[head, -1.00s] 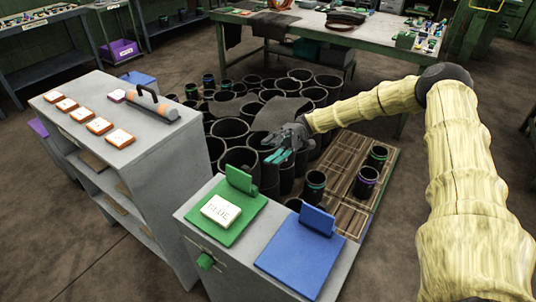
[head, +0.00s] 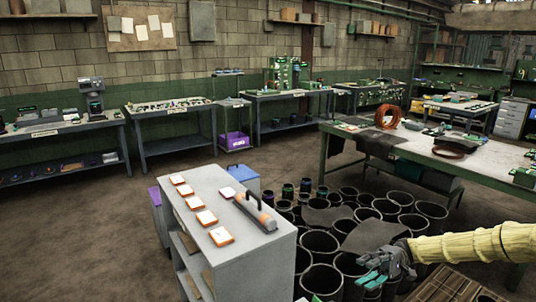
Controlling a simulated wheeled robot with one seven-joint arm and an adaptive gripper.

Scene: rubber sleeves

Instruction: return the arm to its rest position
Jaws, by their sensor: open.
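My gripper (head: 372,281) shows at the lower right of the head view, at the end of my arm in its pale yellow ribbed sleeve (head: 470,244). Its teal-tipped fingers are open and empty, pointing left. It hangs in front of the black cylinders (head: 320,280) on the floor. I cannot tell its exact height above them. Most of my arm lies outside the right edge of the view.
A grey cabinet (head: 262,262) with orange-edged tiles and a dark-handled tool (head: 255,212) on top stands left of my gripper. A green workbench (head: 450,158) stands behind my arm. Wooden slats (head: 450,285) lie below it. Open floor (head: 80,235) is at the left.

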